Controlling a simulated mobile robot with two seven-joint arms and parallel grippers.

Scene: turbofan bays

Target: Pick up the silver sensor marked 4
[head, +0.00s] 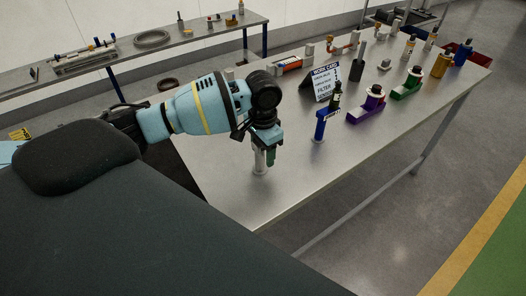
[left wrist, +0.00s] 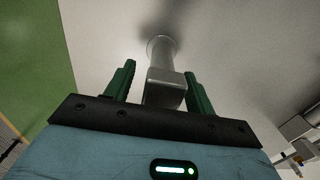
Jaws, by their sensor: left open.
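A silver sensor stands upright on the metal workbench (head: 225,190), near its front left edge in the head view (head: 259,168). My left gripper (head: 268,154) is pointed down over it. In the left wrist view the sensor (left wrist: 164,88) shows a round base, a stem and a squarer block between the green fingers of my left gripper (left wrist: 160,74). The fingers are open, with a gap visible on each side of the block. The mark 4 cannot be read; the gripper hides the sensor's upper part in the head view. My right gripper is out of view.
A blue part (head: 321,125) stands upright to the right, with a work card (head: 325,82) behind it. Purple (head: 371,106) and green (head: 408,86) parts are farther right. A second bench (head: 185,38) is at the back left. The bench's near edge is clear.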

